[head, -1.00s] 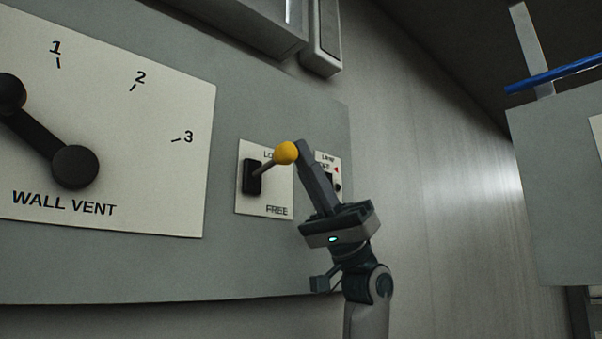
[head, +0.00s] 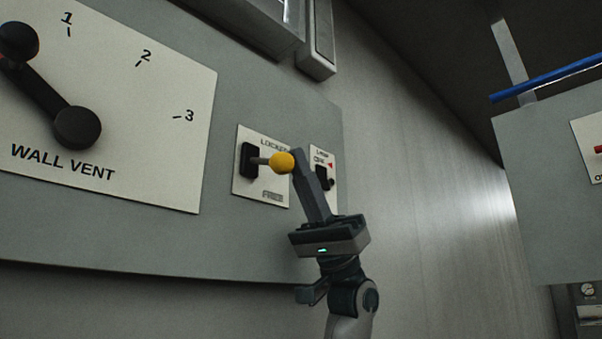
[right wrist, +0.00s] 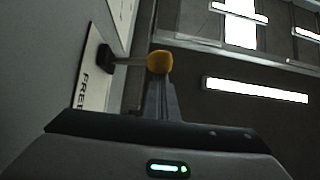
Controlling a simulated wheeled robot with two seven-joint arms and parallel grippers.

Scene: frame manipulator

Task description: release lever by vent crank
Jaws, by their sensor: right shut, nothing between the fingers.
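The release lever has a yellow ball knob (head: 282,162) on a short stem from a black slot block (head: 249,160). Its white plate (head: 262,187) reads LOCKED above and FREE below; the stem stands out nearly level. My right gripper (head: 299,156) is shut and empty, its fingertips at the knob's right side, seemingly touching it. In the right wrist view the knob (right wrist: 159,62) sits right at the tips of the fingers. The black vent crank (head: 48,88) is on the WALL VENT plate (head: 150,130) at the left. My left gripper is not in view.
A small lamp switch plate (head: 326,176) is just right of the lever, partly behind my fingers. Grey boxes (head: 318,45) are above the panel. Another panel (head: 545,190) with a blue bar (head: 545,78) stands at the right. The wall between is bare.

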